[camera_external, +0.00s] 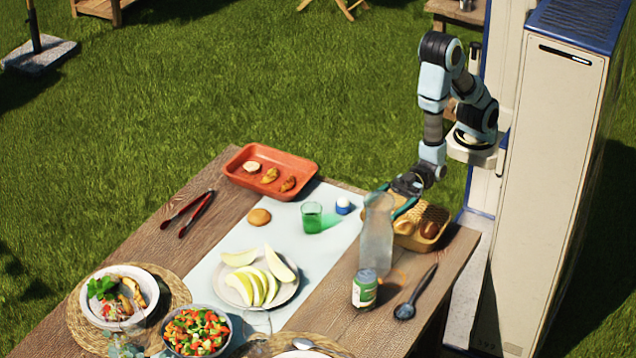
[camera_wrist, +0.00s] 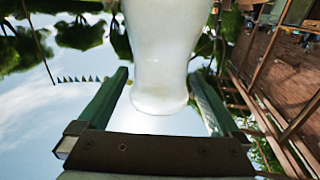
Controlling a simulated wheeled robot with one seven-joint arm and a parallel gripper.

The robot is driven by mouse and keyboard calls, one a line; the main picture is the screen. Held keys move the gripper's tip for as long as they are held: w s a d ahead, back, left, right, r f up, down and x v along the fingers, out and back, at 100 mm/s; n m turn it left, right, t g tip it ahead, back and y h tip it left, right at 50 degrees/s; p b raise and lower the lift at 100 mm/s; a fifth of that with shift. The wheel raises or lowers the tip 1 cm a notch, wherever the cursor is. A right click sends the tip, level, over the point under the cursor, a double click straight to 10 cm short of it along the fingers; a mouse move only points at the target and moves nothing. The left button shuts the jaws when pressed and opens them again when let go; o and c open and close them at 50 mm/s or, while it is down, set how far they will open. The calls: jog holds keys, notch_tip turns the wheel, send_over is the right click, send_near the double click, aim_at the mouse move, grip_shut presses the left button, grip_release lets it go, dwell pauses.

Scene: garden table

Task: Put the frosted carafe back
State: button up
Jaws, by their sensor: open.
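The frosted carafe (camera_external: 376,240) stands upright on the table, near the right edge of the pale runner (camera_external: 330,252). My gripper (camera_external: 394,200) is at the height of its upper part, with the fingers pointing towards it. In the wrist view the pale, cloudy carafe (camera_wrist: 158,55) fills the middle, between the two green fingers of my open gripper (camera_wrist: 160,92). A gap shows on both sides near its visible end. The carafe hides part of one finger in the external view.
A basket of buns (camera_external: 432,222) is just behind the carafe. A green-labelled can (camera_external: 364,290) stands close in front, with a dark spoon (camera_external: 408,305) to its right. A green glass (camera_external: 312,217) and a melon plate (camera_external: 288,292) are to the left.

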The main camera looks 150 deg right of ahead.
jog(key=shift+w+r+p, duration=0.15)
jog(key=shift+r+p, duration=0.15)
jog(key=shift+p, duration=0.8)
jog(key=p, duration=0.3)
jog(key=shift+s, duration=0.2)
jog(key=shift+s+p, duration=0.15)
jog(key=shift+p, duration=0.75)
jog(key=s+p, duration=0.1)
jog(key=p, duration=0.3)
jog(key=shift+s+a, duration=0.1)
jog(key=shift+a, duration=0.05)
jog(key=shift+s+f+p, duration=0.15)
jog(key=shift+s+p, duration=0.05)
jog(key=shift+p, duration=0.2)
jog(key=shift+f, duration=0.1)
jog(key=shift+s, duration=0.1)
